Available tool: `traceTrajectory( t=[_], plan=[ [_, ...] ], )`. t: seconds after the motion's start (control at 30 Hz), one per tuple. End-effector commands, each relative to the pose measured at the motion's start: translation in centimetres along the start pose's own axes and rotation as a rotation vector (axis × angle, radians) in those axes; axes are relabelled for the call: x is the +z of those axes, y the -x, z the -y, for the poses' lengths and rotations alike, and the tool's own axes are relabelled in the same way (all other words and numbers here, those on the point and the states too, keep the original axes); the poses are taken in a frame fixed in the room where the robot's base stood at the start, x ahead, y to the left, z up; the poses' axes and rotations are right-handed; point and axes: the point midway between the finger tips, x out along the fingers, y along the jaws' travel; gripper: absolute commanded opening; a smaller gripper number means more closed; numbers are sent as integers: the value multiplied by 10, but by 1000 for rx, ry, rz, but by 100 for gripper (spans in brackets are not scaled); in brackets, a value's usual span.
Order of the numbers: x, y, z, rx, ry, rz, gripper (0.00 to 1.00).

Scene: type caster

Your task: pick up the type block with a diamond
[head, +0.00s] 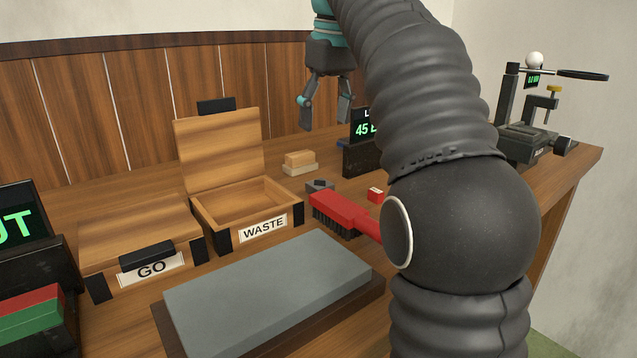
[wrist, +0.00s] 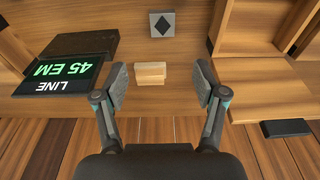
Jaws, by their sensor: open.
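The type block with a diamond (wrist: 162,24) is a small grey block with a dark diamond on its upper face, at the top middle of the wrist view. In the head view it shows as a small grey block (head: 320,186) on the bench beside the WASTE box, its mark hard to make out. My gripper (head: 325,116) is open and empty, pointing down above the back of the bench. In the wrist view the fingertips (wrist: 160,84) are wide apart, with the diamond block beyond them.
A pale wooden block (head: 299,162) lies behind the diamond block. The open WASTE box (head: 287,222) stands to its left, beside the closed GO box (head: 150,269). A red brush (head: 340,212) and small red block (head: 375,194) lie nearby. A LINE display (head: 362,156) stands to the right.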

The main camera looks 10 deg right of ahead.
Motion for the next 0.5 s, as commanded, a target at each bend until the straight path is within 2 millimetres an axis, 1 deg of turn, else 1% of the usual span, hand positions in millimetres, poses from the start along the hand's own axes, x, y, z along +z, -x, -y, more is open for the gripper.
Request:
traceTrajectory(
  t=[0.07, 0.2, 0.3, 0.4, 0.5],
  plan=[
    [1, -10, 2, -1, 2, 2, 71],
    [2, -36, 2, -1, 2, 2, 71],
    [2, -53, 1, -1, 1, 2, 71],
    [2, -63, 1, 0, 0, 1, 71],
    [2, -68, 0, 1, -1, -1, 71]
  ],
)
